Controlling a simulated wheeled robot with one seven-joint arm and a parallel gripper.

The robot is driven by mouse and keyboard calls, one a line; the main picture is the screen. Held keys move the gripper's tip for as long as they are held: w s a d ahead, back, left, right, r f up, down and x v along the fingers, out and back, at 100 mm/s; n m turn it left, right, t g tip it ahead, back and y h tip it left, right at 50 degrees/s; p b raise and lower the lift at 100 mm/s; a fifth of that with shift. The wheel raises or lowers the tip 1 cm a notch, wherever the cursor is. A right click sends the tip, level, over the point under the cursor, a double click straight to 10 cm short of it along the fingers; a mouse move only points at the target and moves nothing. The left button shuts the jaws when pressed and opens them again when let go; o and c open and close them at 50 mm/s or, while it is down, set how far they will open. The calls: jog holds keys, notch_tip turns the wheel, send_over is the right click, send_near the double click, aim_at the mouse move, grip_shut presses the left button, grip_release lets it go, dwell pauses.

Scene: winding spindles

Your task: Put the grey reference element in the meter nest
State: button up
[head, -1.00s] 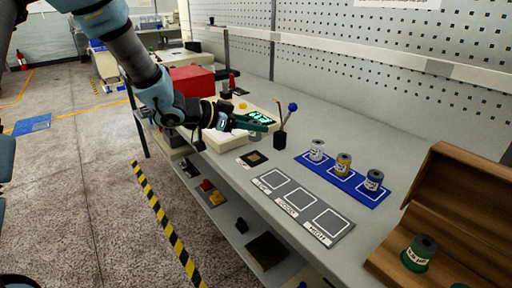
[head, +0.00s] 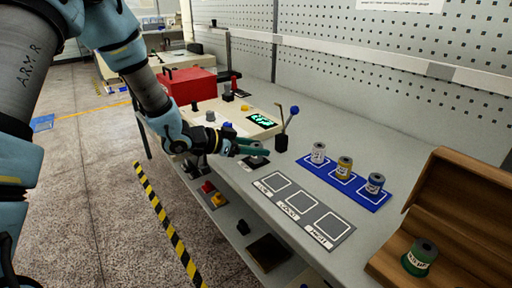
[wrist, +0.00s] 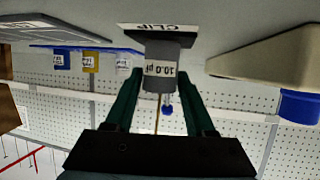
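The grey reference element (wrist: 162,75), a small cylinder with a white "10.0 pF" label, is between my green fingertips in the wrist view. My gripper (head: 257,150) is shut on it, fingers against both sides. The meter nest (head: 254,162), a dark square pad by the meter, is directly below; its "CLIP" label and pad (wrist: 165,39) show in the wrist view, which is upside down. The element's lower end is at the pad; I cannot tell if it is fully seated. The cream meter (head: 262,128) with a lit display stands just behind the nest.
A lever with a blue ball (head: 294,110) stands right of the meter. A blue tray (head: 345,188) holds three labelled spools. Empty grey sorting squares (head: 303,203) lie in front. A wooden box (head: 455,210) with a green spool (head: 420,257) is at the right.

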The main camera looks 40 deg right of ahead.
jog(key=o, duration=0.3)
jog(key=shift+r, duration=0.1)
